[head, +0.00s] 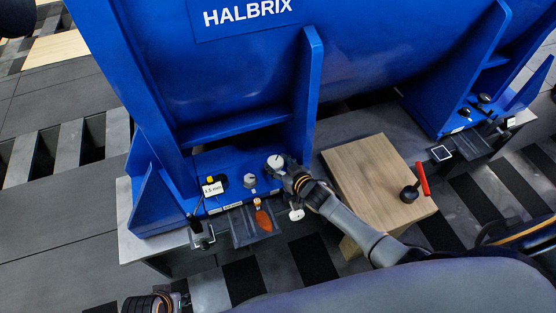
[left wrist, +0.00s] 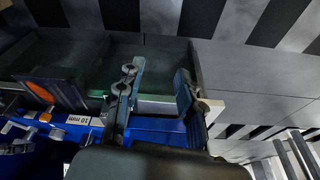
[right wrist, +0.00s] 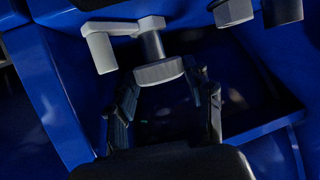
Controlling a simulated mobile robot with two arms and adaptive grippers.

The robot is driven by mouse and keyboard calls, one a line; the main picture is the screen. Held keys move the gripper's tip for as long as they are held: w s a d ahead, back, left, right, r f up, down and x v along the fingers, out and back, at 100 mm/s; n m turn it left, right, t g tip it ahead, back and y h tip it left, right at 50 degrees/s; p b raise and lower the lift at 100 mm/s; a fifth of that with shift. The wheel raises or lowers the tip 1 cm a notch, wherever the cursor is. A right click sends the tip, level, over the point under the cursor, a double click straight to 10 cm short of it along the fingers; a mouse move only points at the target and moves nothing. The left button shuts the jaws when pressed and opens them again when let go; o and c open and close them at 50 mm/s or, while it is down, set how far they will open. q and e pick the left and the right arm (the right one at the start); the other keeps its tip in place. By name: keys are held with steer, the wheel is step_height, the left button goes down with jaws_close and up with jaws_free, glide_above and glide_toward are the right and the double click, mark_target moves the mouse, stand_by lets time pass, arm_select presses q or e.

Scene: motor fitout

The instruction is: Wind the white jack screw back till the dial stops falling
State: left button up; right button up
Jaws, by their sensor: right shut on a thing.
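A white round face with a dark mark (head: 275,161), which looks like the dial, sits on the blue frame. It is too small to read. My right gripper (head: 286,171) is right beside it. In the right wrist view, a pale round knob on a stem (right wrist: 158,72), which I take for the white jack screw, is between my right fingertips. The gripper is shut on it. A pale arm with a short cylinder (right wrist: 101,50) reaches left from the stem.
A grey knob (head: 250,180) and a "4.5 mm" label (head: 212,189) are left of the right gripper. A tray (head: 244,232) holds an orange-handled tool (head: 263,219). A crank (head: 203,239) hangs at the front edge.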

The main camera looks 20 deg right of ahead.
arm_select(q)
steer(key=shift+s+f, duration=0.25)
steer(key=shift+f, duration=1.05)
arm_select(e)
steer(key=shift+w+a+r+n+y, duration=0.1)
steer(key=shift+w+r+n+y, duration=0.05)
steer(key=shift+n+y, duration=0.6)
steer(key=o, duration=1.1)
arm_select(q)
steer(key=shift+a, duration=0.1)
arm_select(e)
steer(key=shift+o, duration=0.4)
steer(key=shift+d+f+g, duration=0.2)
steer(key=shift+g, duration=0.1)
steer(key=v, duration=0.8)
steer(key=shift+r, duration=0.15)
